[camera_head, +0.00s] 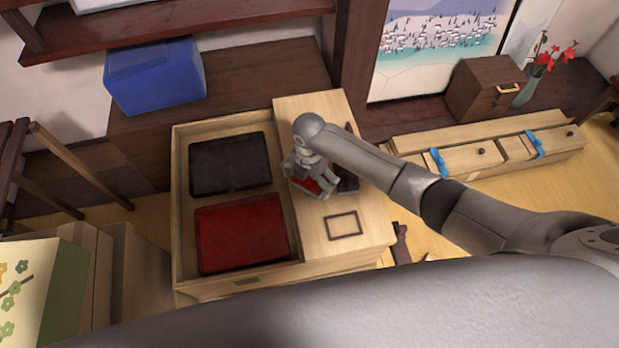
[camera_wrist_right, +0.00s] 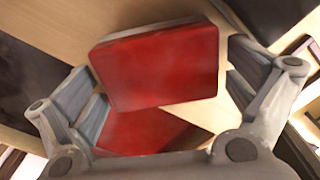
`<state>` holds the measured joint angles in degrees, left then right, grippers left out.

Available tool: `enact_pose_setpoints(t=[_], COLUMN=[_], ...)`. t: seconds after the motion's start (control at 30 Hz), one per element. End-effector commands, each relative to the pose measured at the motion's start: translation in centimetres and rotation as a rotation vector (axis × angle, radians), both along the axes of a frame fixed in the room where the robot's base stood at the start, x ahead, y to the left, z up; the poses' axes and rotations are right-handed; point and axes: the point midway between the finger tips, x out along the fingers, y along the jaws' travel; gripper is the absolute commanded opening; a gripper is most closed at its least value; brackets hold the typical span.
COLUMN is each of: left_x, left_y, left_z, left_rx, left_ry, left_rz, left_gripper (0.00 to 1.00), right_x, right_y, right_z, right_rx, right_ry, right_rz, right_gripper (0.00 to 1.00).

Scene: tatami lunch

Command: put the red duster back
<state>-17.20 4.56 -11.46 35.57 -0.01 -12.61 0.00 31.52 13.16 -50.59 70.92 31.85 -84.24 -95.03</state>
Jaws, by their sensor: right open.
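The red duster (camera_wrist_right: 160,65) is a block with a red face. In the right wrist view it lies between the two spread fingers of my right gripper (camera_wrist_right: 165,95), with a gap on at least the right side. A second red patch (camera_wrist_right: 145,132) shows below it, partly hidden by the gripper; I cannot tell what it belongs to. In the head view my right gripper (camera_head: 308,178) is over the pale wooden board (camera_head: 365,240), and a bit of red (camera_head: 308,184) shows under it. My left gripper is not in view.
Left of the board, a wooden tray (camera_head: 182,225) holds a black panel (camera_head: 230,163) and a red panel (camera_head: 242,234). A dark block (camera_head: 347,184) and an empty dark outline (camera_head: 343,225) are on the board. A blue box (camera_head: 155,77) stands behind.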

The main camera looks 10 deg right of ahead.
Motion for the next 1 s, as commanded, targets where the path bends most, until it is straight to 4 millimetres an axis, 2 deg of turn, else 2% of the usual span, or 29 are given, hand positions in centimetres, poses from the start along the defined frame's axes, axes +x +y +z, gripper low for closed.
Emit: enact_pose_setpoints(t=[0.17,0.27,0.7,0.83,1.0], left_x=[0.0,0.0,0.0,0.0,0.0], left_y=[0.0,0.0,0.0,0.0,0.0], left_z=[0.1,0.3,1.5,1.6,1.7], left_rx=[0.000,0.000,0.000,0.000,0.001], left_ry=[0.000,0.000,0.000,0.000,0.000], left_rz=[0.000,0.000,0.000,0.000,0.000], left_gripper=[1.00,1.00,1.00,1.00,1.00], right_x=[0.0,0.1,0.1,0.1,0.0], right_y=[0.0,0.0,0.0,0.0,0.0], right_z=[0.3,1.1,9.9,11.5,12.4], right_rx=[0.000,0.000,0.001,0.002,0.001], right_ry=[0.000,-0.001,-0.004,-0.002,-0.001], right_rz=[0.000,0.001,0.001,-0.001,0.000], right_gripper=[1.00,1.00,1.00,1.00,1.00])
